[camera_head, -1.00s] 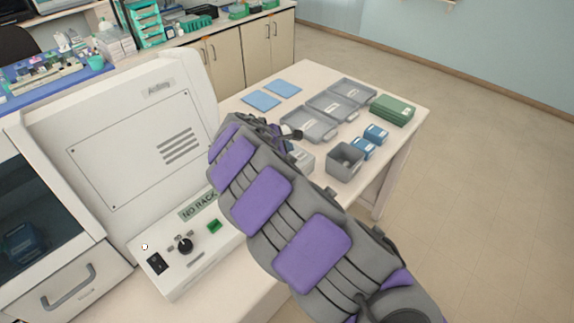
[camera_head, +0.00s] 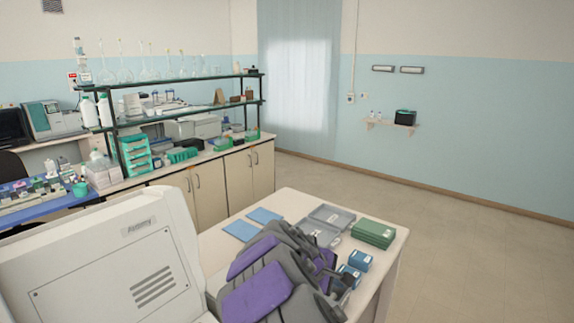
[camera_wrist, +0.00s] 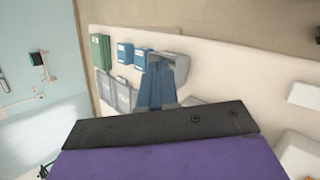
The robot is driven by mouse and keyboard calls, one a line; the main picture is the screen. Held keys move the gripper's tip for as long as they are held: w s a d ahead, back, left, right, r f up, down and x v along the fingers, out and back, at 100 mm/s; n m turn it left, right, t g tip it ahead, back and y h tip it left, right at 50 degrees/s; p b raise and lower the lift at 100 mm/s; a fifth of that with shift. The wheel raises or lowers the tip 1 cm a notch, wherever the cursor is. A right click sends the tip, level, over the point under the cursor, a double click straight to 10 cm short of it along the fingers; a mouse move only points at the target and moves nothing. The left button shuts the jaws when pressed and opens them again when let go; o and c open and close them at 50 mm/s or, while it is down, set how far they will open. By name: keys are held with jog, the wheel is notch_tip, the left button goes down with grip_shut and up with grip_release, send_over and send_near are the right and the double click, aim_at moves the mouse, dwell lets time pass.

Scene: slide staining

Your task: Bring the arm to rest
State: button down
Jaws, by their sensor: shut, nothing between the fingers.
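My arm (camera_head: 262,285), grey with purple pads, reaches up from the bottom of the head view over the white table (camera_head: 215,245). It covers part of the trays and boxes there. My gripper (camera_wrist: 158,68) shows in the wrist view as blue-grey fingers beyond a dark bar and a purple pad. The fingers are shut and hold nothing. They point toward the table, near a grey bin (camera_wrist: 172,68); I cannot tell the height between them. In the head view I cannot make out the fingertips.
A white machine (camera_head: 110,265) stands close on the left. Blue mats (camera_head: 240,230), a grey tray (camera_head: 328,217), green boxes (camera_head: 373,234) and blue boxes (camera_head: 360,260) are on the table. A bench with shelves (camera_head: 170,115) stands behind. The floor (camera_head: 460,250) on the right is clear.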

jog(key=s+d+r+m+g+y, duration=0.15)
jog(key=s+d+m, duration=0.25)
jog(key=s, duration=0.5)
jog(key=s+d+r+m+g+y, duration=0.15)
jog(key=s+d+m, duration=0.25)
jog(key=s, duration=0.6)
jog(key=s+a+f+m+g+y, duration=0.1)
jog(key=s+a+f+m+y, duration=0.1)
jog(key=s, duration=0.9)
jog(key=s+a+f+m+g+y, duration=0.1)
jog(key=s+a+f+m+g, duration=0.1)
jog(key=s, duration=0.8)
jog(key=shift+s+a+f+m+g+y+b, duration=0.35)
jog(key=shift+a+f, duration=0.25)
jog(key=shift+a, duration=0.2)
